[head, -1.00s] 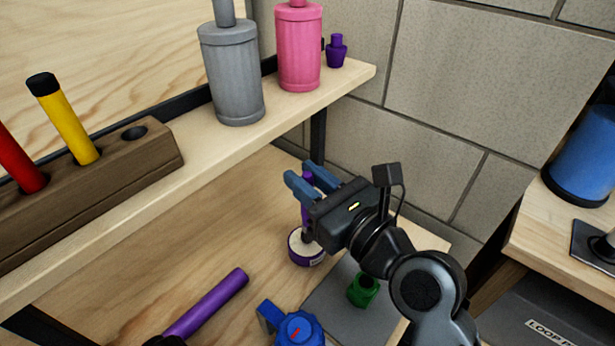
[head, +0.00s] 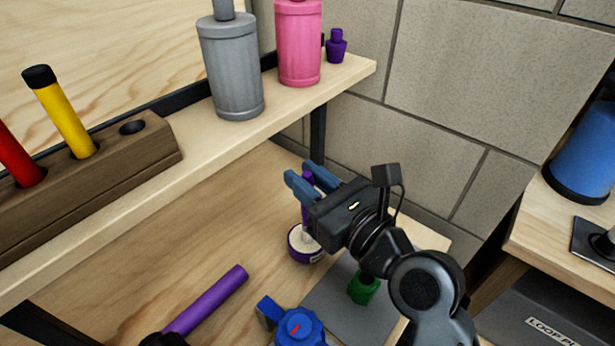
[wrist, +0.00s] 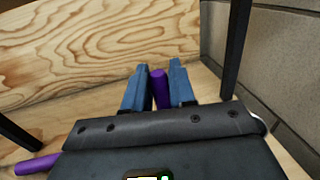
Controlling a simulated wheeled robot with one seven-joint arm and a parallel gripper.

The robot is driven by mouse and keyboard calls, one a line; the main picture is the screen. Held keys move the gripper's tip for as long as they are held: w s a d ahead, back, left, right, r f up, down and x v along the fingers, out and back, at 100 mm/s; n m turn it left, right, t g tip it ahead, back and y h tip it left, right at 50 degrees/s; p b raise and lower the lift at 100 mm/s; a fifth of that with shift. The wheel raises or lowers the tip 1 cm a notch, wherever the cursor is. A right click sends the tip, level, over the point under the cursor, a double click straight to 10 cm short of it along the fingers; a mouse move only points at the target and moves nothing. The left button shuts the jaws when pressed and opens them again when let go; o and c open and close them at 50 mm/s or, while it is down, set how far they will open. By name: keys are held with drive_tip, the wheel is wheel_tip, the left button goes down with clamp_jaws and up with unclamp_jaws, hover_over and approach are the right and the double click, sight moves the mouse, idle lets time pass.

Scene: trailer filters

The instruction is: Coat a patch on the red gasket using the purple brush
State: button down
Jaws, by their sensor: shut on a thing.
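My gripper (head: 302,176) is shut on the purple brush (head: 308,182), whose handle stands between the blue fingers. The wrist view also shows the purple handle (wrist: 159,88) between both fingers. The brush points down at a round purple-rimmed pot (head: 295,254) with pale contents. A pale part of the brush shows over the pot; I cannot tell whether its tip touches the contents. I cannot make out a red gasket in either view.
A green block (head: 363,289) on a grey mat (head: 335,306), a blue knobbed part (head: 299,328) and a purple cylinder (head: 208,301) lie nearby. The shelf above holds a grey bottle (head: 231,70) and a pink bottle (head: 299,45). A wall stands behind my gripper.

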wheel_tip(320, 180, up, 7)
drive_tip(key=p, duration=0.9)
idle(0.4)
idle(0.7)
